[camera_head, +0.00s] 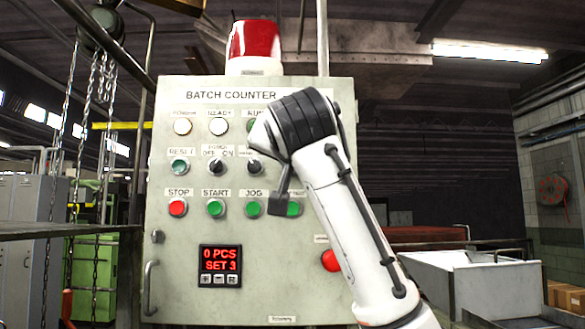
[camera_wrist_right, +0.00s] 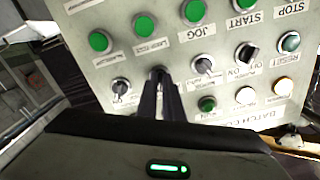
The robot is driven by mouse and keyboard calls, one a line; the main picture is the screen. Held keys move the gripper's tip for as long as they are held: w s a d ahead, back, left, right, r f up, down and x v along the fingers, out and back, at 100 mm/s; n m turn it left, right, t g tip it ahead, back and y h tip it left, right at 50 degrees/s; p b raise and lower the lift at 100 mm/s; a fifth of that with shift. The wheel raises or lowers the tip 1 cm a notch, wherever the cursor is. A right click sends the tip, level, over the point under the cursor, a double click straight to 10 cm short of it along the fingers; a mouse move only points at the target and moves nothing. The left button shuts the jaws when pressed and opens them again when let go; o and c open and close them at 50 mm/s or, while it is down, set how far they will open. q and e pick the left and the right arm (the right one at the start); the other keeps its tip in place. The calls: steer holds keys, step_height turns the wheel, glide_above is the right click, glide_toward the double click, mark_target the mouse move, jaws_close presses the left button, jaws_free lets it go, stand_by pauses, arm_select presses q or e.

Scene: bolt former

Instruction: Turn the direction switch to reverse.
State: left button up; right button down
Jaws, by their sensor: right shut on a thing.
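My right gripper (camera_wrist_right: 163,82) is shut on a selector switch (camera_wrist_right: 159,73) in the middle row of the panel. The closed dark fingers cover most of its knob, so its setting and label cannot be read. In the head view my right arm and wrist hide this switch and the fingers. Another selector switch (camera_wrist_right: 204,64) is beside it on the right in the wrist view, and one more (camera_wrist_right: 121,86) is on the left. I cannot read which label says direction. My left gripper is in neither view.
The grey batch counter panel (camera_head: 175,240) carries several lamps and green buttons, a red stop button (camera_head: 177,207) and a red display (camera_head: 220,259). A red mushroom button (camera_head: 331,260) is beside my right forearm. A red beacon (camera_head: 254,42) tops the panel.

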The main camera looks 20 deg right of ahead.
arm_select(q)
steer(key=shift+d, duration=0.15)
arm_select(e)
steer(key=shift+m, duration=0.7)
steer(key=c, duration=1.9)
jaws_free()
